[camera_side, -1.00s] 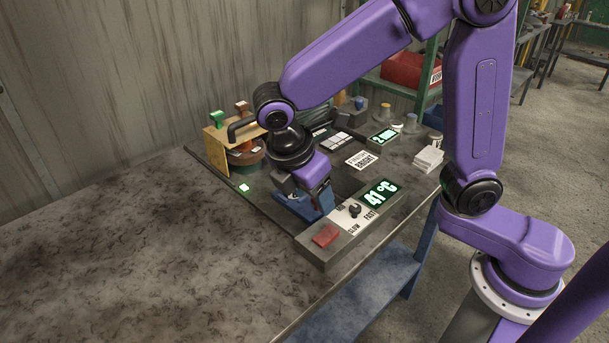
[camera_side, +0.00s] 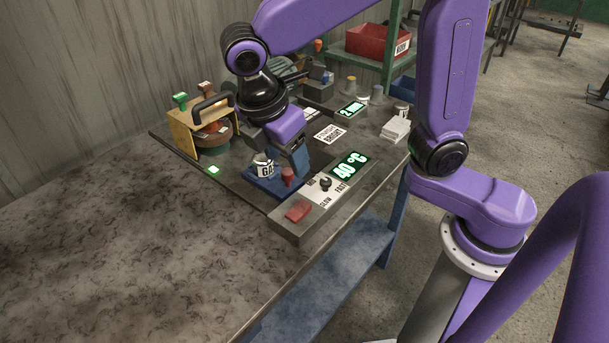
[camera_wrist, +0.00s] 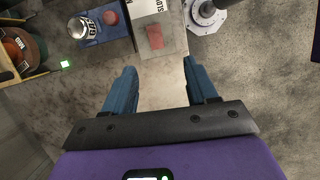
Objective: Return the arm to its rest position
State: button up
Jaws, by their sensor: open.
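My gripper (camera_side: 300,165) has a purple body and blue fingers. In the side view it hangs above the far right part of a small blue tray (camera_side: 256,188). In the wrist view the two blue fingers (camera_wrist: 159,66) are apart with nothing between them. On the tray stand a metal cylinder with a "GO" label (camera_side: 262,167) and a red round piece (camera_side: 288,175), both clear of the fingers. They also show in the wrist view as the cylinder (camera_wrist: 80,28) and the red piece (camera_wrist: 110,17).
A control box (camera_side: 290,226) with a red button, a knob and a "40 °C" display lies at the bench's front right. A wooden rack with a black handle (camera_side: 190,135) stands at the left. The bench's left front is bare.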

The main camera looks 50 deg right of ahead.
jog(key=s+d+f+m+y, duration=0.2)
jog(key=s+d, duration=0.4)
jog(key=s, duration=0.2)
jog(key=s+d+f+m+y, duration=0.2)
jog(key=s+d, duration=0.4)
jog(key=s, duration=0.1)
jog(key=shift+s+d+f+m, duration=0.2)
jog(key=shift+s+f+m, duration=0.05)
jog(key=shift+s+m, duration=0.15)
